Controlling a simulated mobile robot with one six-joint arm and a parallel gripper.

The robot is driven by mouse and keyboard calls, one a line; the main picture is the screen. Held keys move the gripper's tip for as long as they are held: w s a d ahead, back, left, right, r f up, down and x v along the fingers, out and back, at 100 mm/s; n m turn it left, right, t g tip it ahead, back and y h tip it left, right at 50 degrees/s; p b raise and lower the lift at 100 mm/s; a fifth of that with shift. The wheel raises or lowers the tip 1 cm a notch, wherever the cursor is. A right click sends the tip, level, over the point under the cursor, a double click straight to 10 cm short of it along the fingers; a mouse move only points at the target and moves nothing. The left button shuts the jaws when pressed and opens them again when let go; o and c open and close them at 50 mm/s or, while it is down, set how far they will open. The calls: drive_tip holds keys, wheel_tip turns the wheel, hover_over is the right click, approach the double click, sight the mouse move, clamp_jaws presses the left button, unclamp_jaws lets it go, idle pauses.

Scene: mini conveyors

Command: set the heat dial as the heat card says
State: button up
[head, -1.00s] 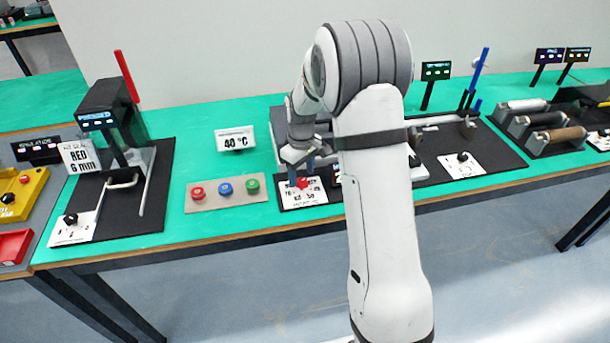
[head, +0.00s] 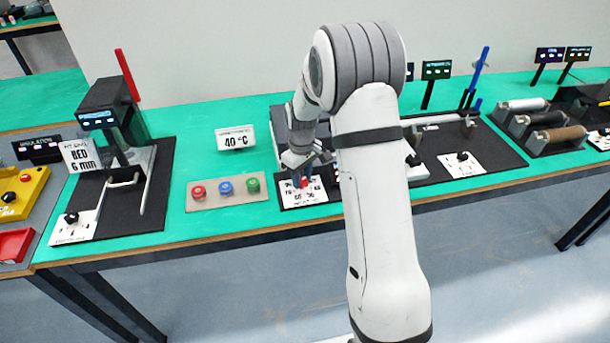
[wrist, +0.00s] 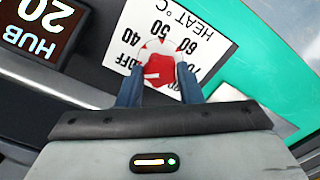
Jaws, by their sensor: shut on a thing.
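The heat card (head: 236,140) stands on the green bench in the head view and reads 40 °C. The heat dial (wrist: 158,68) is a red knob on a white scale plate (wrist: 200,28) marked HEAT °C, with OFF, 40, 50, 60 and 70 readable. My gripper (wrist: 159,76) has its two blue fingers on either side of the red knob, shut on it. In the head view my gripper (head: 301,179) is down at the plate and partly hides the knob. I cannot tell exactly which mark the knob points to.
A panel with red, blue and green buttons (head: 226,190) lies left of the dial plate. A dark display reading HUB 20 (wrist: 40,28) is close by in the wrist view. A black press (head: 112,120) stands further left, and rollers (head: 540,120) at the right.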

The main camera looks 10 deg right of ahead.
drive_tip(key=shift+d, duration=0.25)
drive_tip(key=shift+a, duration=0.2)
drive_tip(key=m+b, duration=0.1)
drive_tip(key=m, duration=0.3)
drive_tip(key=shift+w+b, duration=0.1)
drive_tip(key=shift+b, duration=0.2)
drive_tip(key=m+b, duration=0.1)
drive_tip(key=m, duration=0.4)
drive_tip(key=shift+a+r+m, duration=0.1)
drive_tip(key=shift+r+m, duration=0.05)
drive_tip(key=shift+m, duration=0.15)
drive_tip(key=shift+w, duration=0.1)
drive_tip(key=o, duration=0.9)
drive_tip(key=shift+o, duration=0.2)
